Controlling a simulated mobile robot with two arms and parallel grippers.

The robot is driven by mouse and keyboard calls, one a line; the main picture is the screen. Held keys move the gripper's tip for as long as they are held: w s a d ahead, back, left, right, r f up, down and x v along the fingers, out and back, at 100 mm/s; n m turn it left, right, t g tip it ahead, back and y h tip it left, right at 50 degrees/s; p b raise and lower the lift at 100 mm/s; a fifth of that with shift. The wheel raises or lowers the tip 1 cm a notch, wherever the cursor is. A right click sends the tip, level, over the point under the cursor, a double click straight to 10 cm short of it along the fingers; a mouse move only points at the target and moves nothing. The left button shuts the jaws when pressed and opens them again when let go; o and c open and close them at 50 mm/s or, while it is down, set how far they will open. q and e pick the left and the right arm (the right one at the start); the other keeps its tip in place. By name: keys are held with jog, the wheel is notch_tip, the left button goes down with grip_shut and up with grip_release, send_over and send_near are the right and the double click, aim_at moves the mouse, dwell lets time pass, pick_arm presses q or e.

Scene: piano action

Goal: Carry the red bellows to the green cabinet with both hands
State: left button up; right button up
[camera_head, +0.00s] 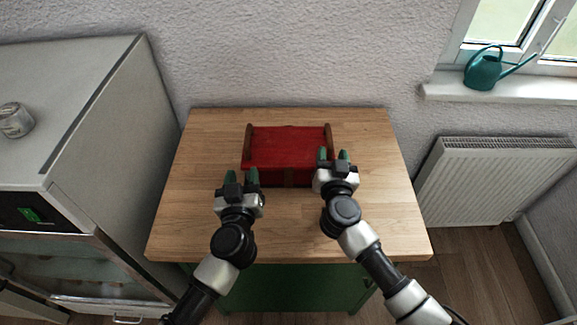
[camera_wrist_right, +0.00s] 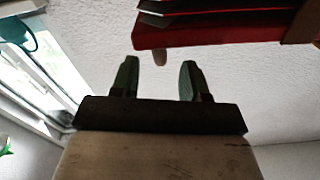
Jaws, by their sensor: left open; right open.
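The red bellows (camera_head: 288,147), a box shape with brown wooden end pieces, lies at the back middle of a light wooden top. Below that top shows the green cabinet (camera_head: 290,288), partly hidden by the top and my arms. My left gripper (camera_head: 242,177) is open and empty at the bellows' front left corner. My right gripper (camera_head: 333,156) is open and appears over its front right corner; contact cannot be told. In the right wrist view, the open fingers (camera_wrist_right: 159,78) have nothing between them, and the bellows (camera_wrist_right: 225,30) with dark folds shows at the upper right.
A grey cabinet (camera_head: 105,130) with a metal can (camera_head: 16,120) on it stands at the left. A white radiator (camera_head: 495,180) and a sill with a teal watering can (camera_head: 484,70) are at the right. The wooden top (camera_head: 185,220) is clear around the bellows.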

jog(key=s, duration=0.6)
jog(key=shift+s, duration=0.3)
jog(key=shift+r, duration=0.1)
